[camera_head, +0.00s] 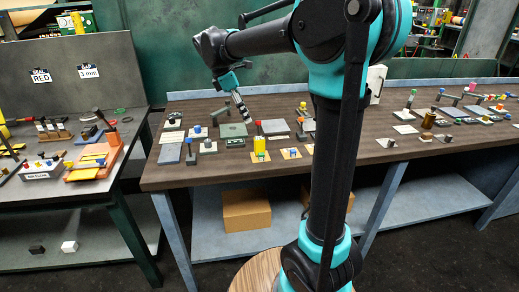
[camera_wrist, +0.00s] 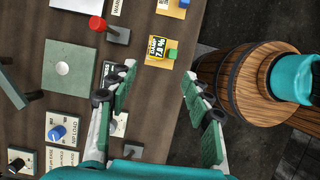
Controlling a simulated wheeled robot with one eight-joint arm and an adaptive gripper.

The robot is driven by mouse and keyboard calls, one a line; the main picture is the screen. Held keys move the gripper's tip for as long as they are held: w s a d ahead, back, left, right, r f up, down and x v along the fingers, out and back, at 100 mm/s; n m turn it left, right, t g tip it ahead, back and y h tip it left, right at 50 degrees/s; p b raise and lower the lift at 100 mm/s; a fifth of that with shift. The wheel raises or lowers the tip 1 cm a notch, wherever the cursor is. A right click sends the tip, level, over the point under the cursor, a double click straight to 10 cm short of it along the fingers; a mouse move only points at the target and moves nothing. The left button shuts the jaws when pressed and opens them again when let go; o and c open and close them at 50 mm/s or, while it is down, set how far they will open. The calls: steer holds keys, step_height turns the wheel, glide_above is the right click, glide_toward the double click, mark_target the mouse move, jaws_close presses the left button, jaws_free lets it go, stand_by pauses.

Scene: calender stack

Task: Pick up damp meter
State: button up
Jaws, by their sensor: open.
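The damp meter (camera_wrist: 156,50) is a small yellow block with a dark label that reads "DAMP" and "7.8 %". It lies on a tan card, with a small green part at its right side. In the head view, the yellow block (camera_head: 260,145) near the front edge of the brown table appears to be the same meter. My gripper (camera_wrist: 158,74) is open and empty above the table. Its two fingers are wide apart, and the meter shows beyond and between their tips. In the head view my gripper (camera_head: 241,106) hangs above the table, behind the meter.
A red-knobbed grey block (camera_wrist: 112,32) stands left of the meter. A green-grey plate (camera_wrist: 72,70) and a blue-knobbed piece (camera_wrist: 57,132) lie farther left. The brown table (camera_head: 165,178) holds many small parts close together. Its front edge is close to the meter.

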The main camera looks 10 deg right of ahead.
mark_target(259, 138)
steer(key=x, duration=0.8)
steer(key=shift+w+x, duration=0.15)
steer(key=shift+x, duration=1.15)
steer(key=shift+w+x, duration=0.15)
steer(key=shift+x, duration=1.15)
steer(key=shift+d, duration=0.1)
jaws_close()
